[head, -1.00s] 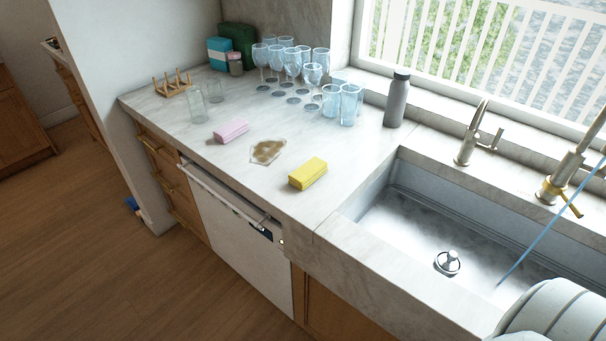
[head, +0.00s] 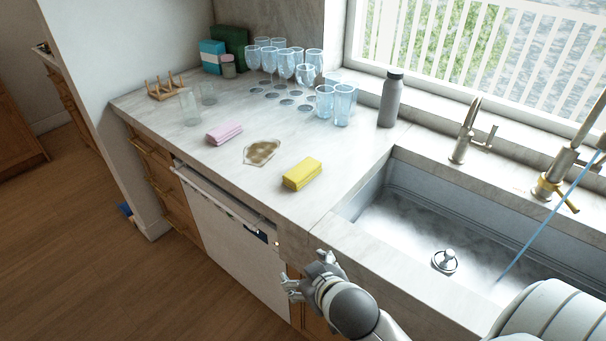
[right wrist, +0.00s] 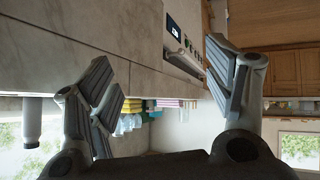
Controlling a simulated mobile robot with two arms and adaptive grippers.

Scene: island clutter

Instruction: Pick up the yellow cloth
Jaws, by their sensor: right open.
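The yellow cloth (head: 302,174) lies folded in a small block on the marble counter, left of the sink. It also shows small in the right wrist view (right wrist: 168,103), between my fingers and far beyond them. My right gripper (head: 306,272) is open and empty in front of the counter's front edge, well apart from the cloth and nearer to me. Its spread fingers also show in the right wrist view (right wrist: 160,70). My left gripper is not in view.
Several glasses (head: 288,65) and a grey bottle (head: 390,99) stand behind. The sink (head: 410,225) is to the right. The dishwasher (head: 232,238) is below the counter.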

